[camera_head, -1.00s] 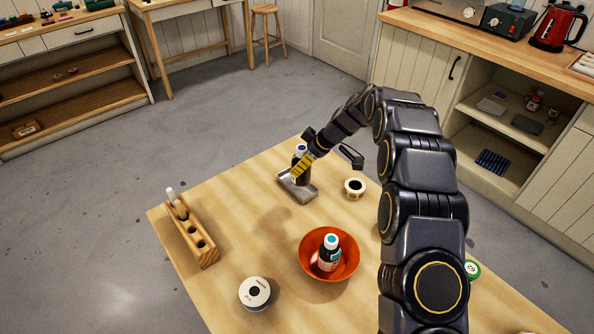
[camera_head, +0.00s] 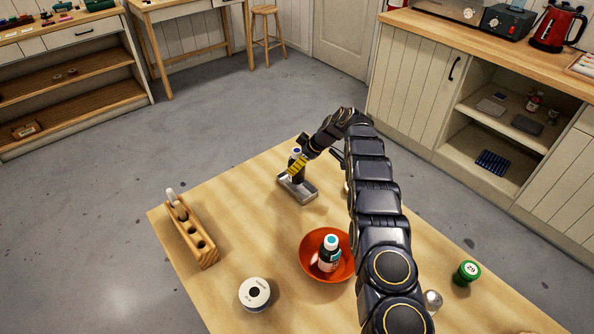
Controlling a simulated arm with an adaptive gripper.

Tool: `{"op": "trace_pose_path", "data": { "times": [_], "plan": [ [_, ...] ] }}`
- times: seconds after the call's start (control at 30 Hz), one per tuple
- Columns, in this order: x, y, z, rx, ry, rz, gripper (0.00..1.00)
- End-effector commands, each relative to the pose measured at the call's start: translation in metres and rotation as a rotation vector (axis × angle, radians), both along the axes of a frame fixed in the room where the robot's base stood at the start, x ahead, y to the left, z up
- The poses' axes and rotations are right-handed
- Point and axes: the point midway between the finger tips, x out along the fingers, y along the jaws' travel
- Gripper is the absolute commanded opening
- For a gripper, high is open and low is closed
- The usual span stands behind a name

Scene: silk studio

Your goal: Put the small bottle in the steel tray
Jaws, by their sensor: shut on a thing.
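A small dark bottle (camera_head: 296,158) with a blue-violet cap is at the far part of the wooden table, held by my gripper (camera_head: 297,166). Yellow-striped finger surface shows across the bottle; the other finger is not clear. The steel tray (camera_head: 303,194) lies directly below, a shallow grey metal rectangle. The bottle overlaps the tray's far part in the picture. I cannot tell whether its base touches the tray, since the finger covers its lower part. A second, dark bottle (camera_head: 329,257) with a teal cap and white label stands in an orange bowl (camera_head: 312,268).
A wooden rack (camera_head: 200,243) with a white-tipped item stands at left. A white spool (camera_head: 255,293) sits at the front. A green-topped container (camera_head: 467,272) and a small clear item (camera_head: 432,299) are right of my arm. The table (camera_head: 240,215) is clear between rack and bowl.

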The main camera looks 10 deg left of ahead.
Motion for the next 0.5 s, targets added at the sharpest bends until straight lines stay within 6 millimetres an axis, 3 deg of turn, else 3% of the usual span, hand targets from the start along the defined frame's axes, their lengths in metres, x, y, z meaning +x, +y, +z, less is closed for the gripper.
{"op": "trace_pose_path", "data": {
  "times": [0.2, 0.5],
  "plan": [
    [0.001, 0.001, -0.029, 0.000, 0.001, 0.001, 0.20],
    [0.002, 0.000, -0.032, 0.000, -0.002, 0.000, 0.20]
  ]
}}
